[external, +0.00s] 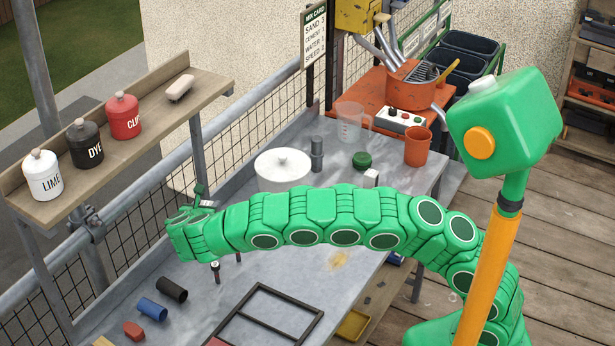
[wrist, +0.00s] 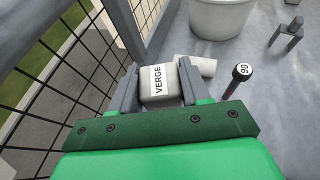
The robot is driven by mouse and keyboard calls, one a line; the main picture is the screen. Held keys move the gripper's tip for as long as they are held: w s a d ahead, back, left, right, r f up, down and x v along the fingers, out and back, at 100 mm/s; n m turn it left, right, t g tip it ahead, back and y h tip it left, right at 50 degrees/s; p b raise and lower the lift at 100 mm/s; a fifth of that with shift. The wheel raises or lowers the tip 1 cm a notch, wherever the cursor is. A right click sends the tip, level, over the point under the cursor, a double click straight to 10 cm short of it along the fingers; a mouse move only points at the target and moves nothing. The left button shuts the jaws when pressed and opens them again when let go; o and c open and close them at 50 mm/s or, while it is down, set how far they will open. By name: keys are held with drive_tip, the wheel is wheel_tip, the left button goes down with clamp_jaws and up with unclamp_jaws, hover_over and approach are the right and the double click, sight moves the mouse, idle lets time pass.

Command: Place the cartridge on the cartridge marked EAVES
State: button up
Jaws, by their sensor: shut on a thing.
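My gripper (wrist: 158,76) shows at the bottom of the wrist view, its grey fingers on either side of a white block-like piece (wrist: 159,84) with a label reading VERGE. The fingers are shut on this piece. I can read no EAVES label in either view.
A white pot (external: 283,165) stands behind my arm. Dark (external: 172,289) and blue (external: 152,309) cylinders and a black frame (external: 268,318) lie in front. A mesh railing (wrist: 75,75) borders the left.

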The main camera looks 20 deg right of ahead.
drive_tip(key=shift+w+a+f, duration=0.2)
drive_tip(key=shift+f, duration=1.55)
drive_tip(key=shift+f, duration=0.1)
drive_tip(key=o, duration=1.1)
drive_tip(key=shift+s+a+r, duration=0.15)
drive_tip(key=shift+s+r, duration=0.1)
drive_tip(key=shift+s, duration=0.05)
drive_tip(key=v, duration=1.1)
drive_tip(key=shift+s+a, duration=0.1)
